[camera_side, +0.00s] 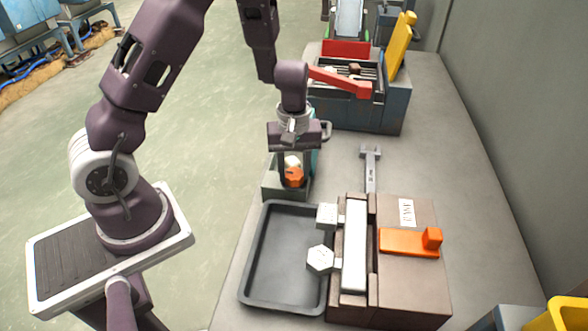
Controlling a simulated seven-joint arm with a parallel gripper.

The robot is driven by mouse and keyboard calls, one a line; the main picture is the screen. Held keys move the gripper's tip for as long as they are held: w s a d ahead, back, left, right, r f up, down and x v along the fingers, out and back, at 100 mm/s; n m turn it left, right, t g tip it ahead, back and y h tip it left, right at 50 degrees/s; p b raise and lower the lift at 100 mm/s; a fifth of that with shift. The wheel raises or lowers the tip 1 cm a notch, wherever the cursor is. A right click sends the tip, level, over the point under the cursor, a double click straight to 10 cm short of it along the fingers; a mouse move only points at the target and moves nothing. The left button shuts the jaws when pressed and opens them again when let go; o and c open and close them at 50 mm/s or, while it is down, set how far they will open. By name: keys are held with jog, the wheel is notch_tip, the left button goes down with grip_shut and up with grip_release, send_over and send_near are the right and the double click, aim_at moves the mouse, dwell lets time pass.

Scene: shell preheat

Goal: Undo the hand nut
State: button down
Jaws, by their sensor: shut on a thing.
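My gripper (291,180) points down at the middle of the picture, over a small dark grey-green bin (284,194). Its fingers are shut on a small orange faceted piece, which looks like the hand nut (295,177). A pale piece shows just above the orange one, between the fingers. I cannot tell whether the orange piece touches the bin. A brown block fixture (409,290) with a light bar (355,246) stands to the lower right. A pale hexagonal head (320,259) and a pale square block (327,215) sit at its left side.
A black shallow tray (252,262) lies left of the fixture. An orange handle (404,241) lies on the fixture's top. A grey wrench (370,168) lies behind it. A grey machine with a red lever (340,81) stands at the back. The bench's right strip is clear beside the wall.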

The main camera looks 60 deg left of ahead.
aim_at(294, 172)
jog(key=c, duration=0.8)
grip_release()
jog(key=shift+c, duration=0.2)
notch_tip(294, 172, up, 7)
jog(key=shift+r, duration=0.1)
